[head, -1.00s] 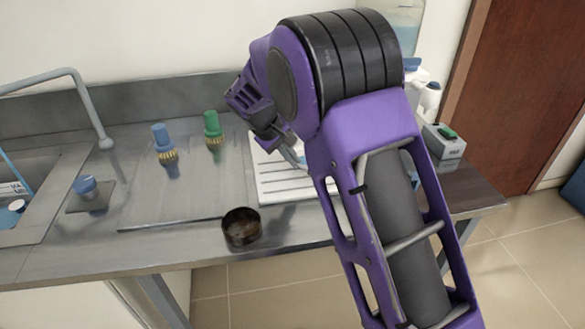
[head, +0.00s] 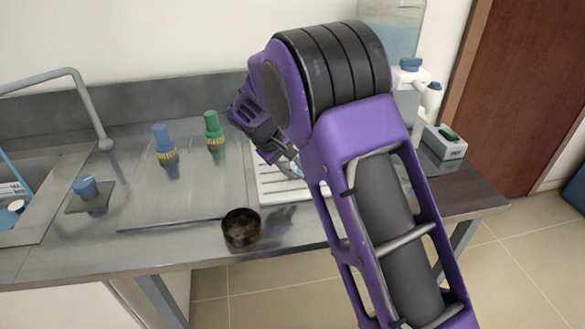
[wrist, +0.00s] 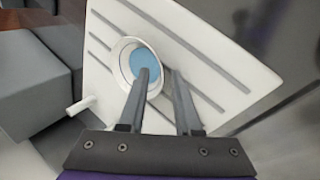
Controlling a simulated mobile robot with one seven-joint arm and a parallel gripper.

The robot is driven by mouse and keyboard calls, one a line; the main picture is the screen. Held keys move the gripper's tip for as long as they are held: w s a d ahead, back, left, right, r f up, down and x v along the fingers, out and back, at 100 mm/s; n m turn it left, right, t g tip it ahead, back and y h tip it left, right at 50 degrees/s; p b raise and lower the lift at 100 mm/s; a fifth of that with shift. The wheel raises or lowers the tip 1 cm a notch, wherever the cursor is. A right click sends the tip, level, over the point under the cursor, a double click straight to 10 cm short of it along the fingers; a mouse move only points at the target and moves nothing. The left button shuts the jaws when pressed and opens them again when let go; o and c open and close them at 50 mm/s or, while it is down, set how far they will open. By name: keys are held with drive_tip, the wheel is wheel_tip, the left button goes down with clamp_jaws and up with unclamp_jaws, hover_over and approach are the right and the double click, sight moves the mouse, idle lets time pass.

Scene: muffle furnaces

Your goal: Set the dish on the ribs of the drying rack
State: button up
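The dish (wrist: 124,68) is small, round and white with a blue inside. In the wrist view it is over the white drying rack (wrist: 203,38), which has grey ribs. My gripper (wrist: 157,72) straddles the dish's wall, one finger inside and one outside, and appears shut on it. In the head view the dish (head: 297,172) is a small pale-blue patch below my gripper (head: 285,158), over the rack (head: 264,188), which my arm partly covers. I cannot tell whether the dish touches the ribs.
A dark round pot (head: 241,230) stands at the bench's front edge, left of the rack. Blue (head: 164,144) and green (head: 213,130) brushes stand behind. A sink (head: 35,200) is at left, a grey box (head: 444,142) at right.

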drive_tip(key=p+v, duration=0.1)
drive_tip(key=v, duration=1.1)
drive_tip(key=shift+r, duration=0.1)
